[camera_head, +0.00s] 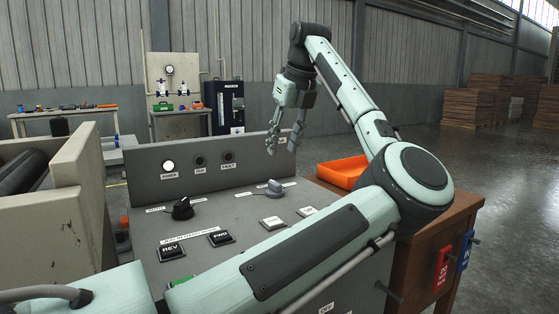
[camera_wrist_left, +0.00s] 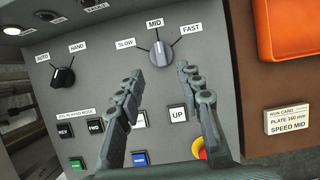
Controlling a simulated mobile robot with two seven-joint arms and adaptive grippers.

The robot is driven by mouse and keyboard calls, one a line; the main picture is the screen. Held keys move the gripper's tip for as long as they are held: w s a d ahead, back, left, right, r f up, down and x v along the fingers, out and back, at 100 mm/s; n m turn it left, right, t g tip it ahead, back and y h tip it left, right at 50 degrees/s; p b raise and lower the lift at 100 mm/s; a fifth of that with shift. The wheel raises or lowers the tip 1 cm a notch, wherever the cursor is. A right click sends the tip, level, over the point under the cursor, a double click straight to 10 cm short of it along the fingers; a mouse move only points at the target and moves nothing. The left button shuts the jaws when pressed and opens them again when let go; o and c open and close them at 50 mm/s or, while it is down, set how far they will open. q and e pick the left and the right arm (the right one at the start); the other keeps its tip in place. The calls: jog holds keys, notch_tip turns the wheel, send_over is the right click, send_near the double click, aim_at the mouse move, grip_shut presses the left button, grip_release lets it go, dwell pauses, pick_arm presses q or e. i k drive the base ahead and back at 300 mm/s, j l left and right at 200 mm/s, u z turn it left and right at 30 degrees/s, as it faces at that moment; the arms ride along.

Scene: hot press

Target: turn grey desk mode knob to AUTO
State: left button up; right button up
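The mode knob (camera_head: 182,208) is a black knob on the left of the grey desk (camera_head: 240,205). In the left wrist view the mode knob (camera_wrist_left: 63,77) sits below the AUTO label (camera_wrist_left: 42,58) and the HAND label (camera_wrist_left: 77,47). I cannot tell which label it points at. My left gripper (camera_head: 281,147) hangs above the back of the desk, open and empty. In the left wrist view my left gripper's (camera_wrist_left: 158,72) fingers are apart, with the mode knob to their left. My right gripper is not in view.
A grey speed knob (camera_head: 274,187) stands on the desk; in the left wrist view the speed knob (camera_wrist_left: 161,53) appears between and beyond my fingertips, set near MID. REV and FWD buttons (camera_head: 221,238) lie in front. An orange tray (camera_head: 343,171) is at right.

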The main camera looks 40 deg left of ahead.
aim_at(183, 211)
jog(key=k+l, duration=0.8)
jog(key=l, duration=0.15)
